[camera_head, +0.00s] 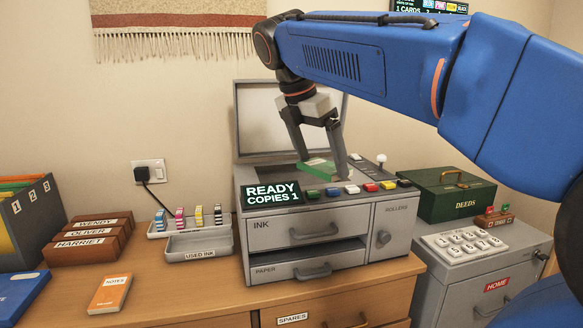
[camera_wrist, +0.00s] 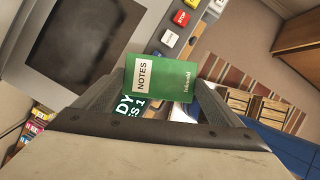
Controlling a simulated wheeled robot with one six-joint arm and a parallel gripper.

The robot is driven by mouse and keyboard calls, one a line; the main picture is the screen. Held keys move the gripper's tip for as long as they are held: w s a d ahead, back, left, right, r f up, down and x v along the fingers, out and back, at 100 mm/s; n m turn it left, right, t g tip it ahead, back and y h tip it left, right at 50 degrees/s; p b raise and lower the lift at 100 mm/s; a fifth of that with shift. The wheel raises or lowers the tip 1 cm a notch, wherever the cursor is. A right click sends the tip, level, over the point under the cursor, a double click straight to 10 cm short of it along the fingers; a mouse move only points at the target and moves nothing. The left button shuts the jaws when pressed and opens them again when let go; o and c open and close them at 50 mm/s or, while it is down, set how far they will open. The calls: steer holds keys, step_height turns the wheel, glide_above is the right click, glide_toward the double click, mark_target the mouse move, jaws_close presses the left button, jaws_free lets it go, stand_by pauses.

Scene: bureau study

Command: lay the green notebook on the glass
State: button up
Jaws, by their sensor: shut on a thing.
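The green notebook (camera_head: 318,167) is between the fingers of my gripper (camera_head: 325,170), above the copier's top in the head view. In the wrist view the notebook (camera_wrist: 172,82), with its white NOTES label, is held between the two fingers of my gripper (camera_wrist: 160,98). The dark glass (camera_wrist: 85,35) lies to the left of the notebook in the wrist view. In the head view the glass (camera_head: 262,177) shows partly behind the copier's display. The gap between notebook and copier is hard to judge.
The copier's lid (camera_head: 280,118) stands open at the back. Coloured buttons (camera_head: 352,189) and a READY display (camera_head: 271,193) line its front. A green DEEDS box (camera_head: 452,203) stands right; ink holders (camera_head: 190,220), wooden name boxes (camera_head: 93,240) and an orange notebook (camera_head: 110,294) are left.

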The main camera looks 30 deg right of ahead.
glide_above(300, 173)
steer(key=a, duration=0.2)
steer(key=shift+s+d+f, duration=0.15)
steer(key=shift+f, duration=0.8)
steer(key=shift+s+d+f, duration=0.1)
steer(key=shift+f, duration=0.85)
step_height(300, 173, down, 3)
steer(key=shift+r, duration=0.1)
steer(key=shift+w+f, duration=0.15)
steer(key=shift+f, duration=0.05)
steer(key=shift+f, duration=0.15)
steer(key=o, duration=0.9)
steer(key=v, duration=1.2)
steer(key=shift+d, duration=0.1)
